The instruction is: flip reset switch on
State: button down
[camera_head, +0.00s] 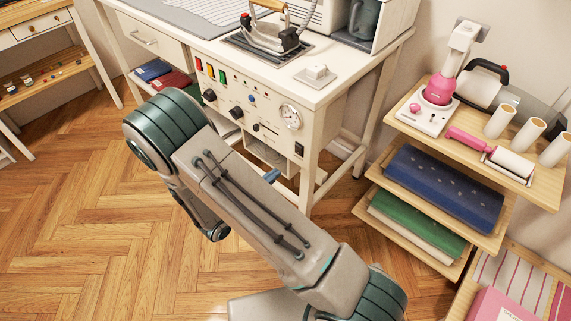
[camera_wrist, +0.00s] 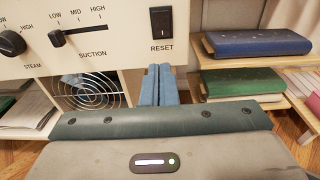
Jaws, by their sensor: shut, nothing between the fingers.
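The reset switch (camera_wrist: 161,22) is a black rocker on the cream control panel, with the word RESET printed under it in the wrist view. It also shows in the head view (camera_head: 299,149) at the panel's lower right, below the round gauge. My gripper (camera_wrist: 157,70) has blue fingers held together, with nothing between them. In the wrist view the fingertips appear just below the RESET label. The gap between the fingertips and the panel is hard to judge. In the head view my arm hides most of the gripper; a blue finger (camera_head: 271,176) shows beside it.
The suction slider (camera_wrist: 57,38) and steam knob (camera_wrist: 12,42) are left of the switch. A fan grille (camera_wrist: 92,91) lies below them. A wooden shelf (camera_head: 373,173) with blue and green folded cloths stands to the right. An iron (camera_head: 268,36) sits on the table above.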

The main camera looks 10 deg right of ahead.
jog(key=v, duration=0.6)
jog(key=shift+f, duration=0.65)
jog(key=shift+s, duration=0.1)
jog(key=s+d+r+m+g+y+p, duration=0.25)
jog(key=d+r+m+g+p, duration=0.2)
jog(key=r+m+g, duration=0.35)
jog(key=s+d+r+m+g+y+p, duration=0.1)
jog(key=s+d+r+m+g+p, duration=0.25)
jog(key=d+r+m, duration=0.45)
jog(key=s+r+m+t+y+p, duration=0.2)
jog(key=s+r+m+y+p, duration=0.1)
jog(key=r, duration=0.7)
jog(key=s+a+r+m+t+y+p, duration=0.1)
jog(key=s+r+m+y+p, duration=0.3)
jog(key=r, duration=0.7)
jog(key=m+t+y, duration=0.1)
jog(key=m+y, duration=0.1)
jog(key=y, duration=0.1)
jog(key=shift+s+a, duration=0.25)
jog(key=shift+a, duration=0.05)
jog(key=shift+r, duration=0.1)
